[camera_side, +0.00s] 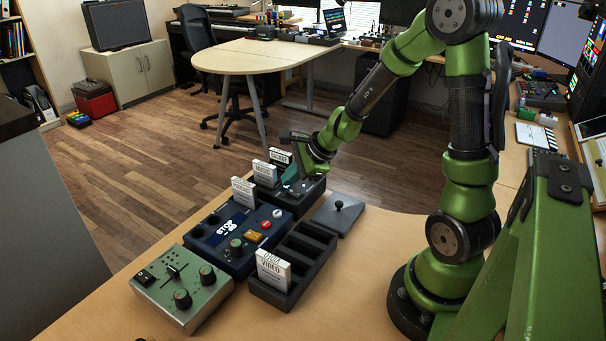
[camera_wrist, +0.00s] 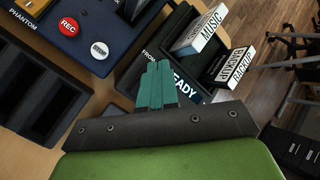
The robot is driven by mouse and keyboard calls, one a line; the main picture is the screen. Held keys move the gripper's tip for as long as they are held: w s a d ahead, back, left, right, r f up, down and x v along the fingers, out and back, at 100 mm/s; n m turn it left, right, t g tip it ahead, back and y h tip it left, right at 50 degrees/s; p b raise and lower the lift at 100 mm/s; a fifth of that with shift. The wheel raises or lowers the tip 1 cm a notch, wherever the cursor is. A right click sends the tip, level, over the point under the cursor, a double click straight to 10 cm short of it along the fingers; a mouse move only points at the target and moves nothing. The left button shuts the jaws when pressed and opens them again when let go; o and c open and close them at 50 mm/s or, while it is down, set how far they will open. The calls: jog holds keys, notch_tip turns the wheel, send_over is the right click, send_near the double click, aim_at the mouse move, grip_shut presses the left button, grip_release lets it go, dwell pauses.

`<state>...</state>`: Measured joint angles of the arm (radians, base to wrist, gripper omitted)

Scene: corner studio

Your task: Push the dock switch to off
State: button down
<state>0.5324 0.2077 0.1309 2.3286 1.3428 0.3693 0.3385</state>
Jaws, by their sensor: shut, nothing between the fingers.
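The dock (camera_side: 304,198) is a black box at the far end of the row of devices. My gripper (camera_side: 291,183) is over the dock. Its teal fingers (camera_wrist: 157,70) are shut and empty, over the dock's face beside READY in the wrist view. I cannot tell whether they touch it. I see no dock switch clearly; my fingers cover part of the face.
A blue recorder (camera_side: 210,239) with a STOP display and a card stands beside the dock. A green control box (camera_side: 165,300) is at the front left. A black slotted rack (camera_side: 308,254) holds a VIDEO card (camera_side: 273,268). A grey knobbed plate (camera_side: 325,217) lies right of the dock.

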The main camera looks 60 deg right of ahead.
jog(key=shift+f, duration=0.4)
jog(key=shift+f, duration=0.3)
dwell(0.4)
jog(key=shift+r, duration=0.85)
notch_tip(320, 180, up, 6)
dwell(0.5)
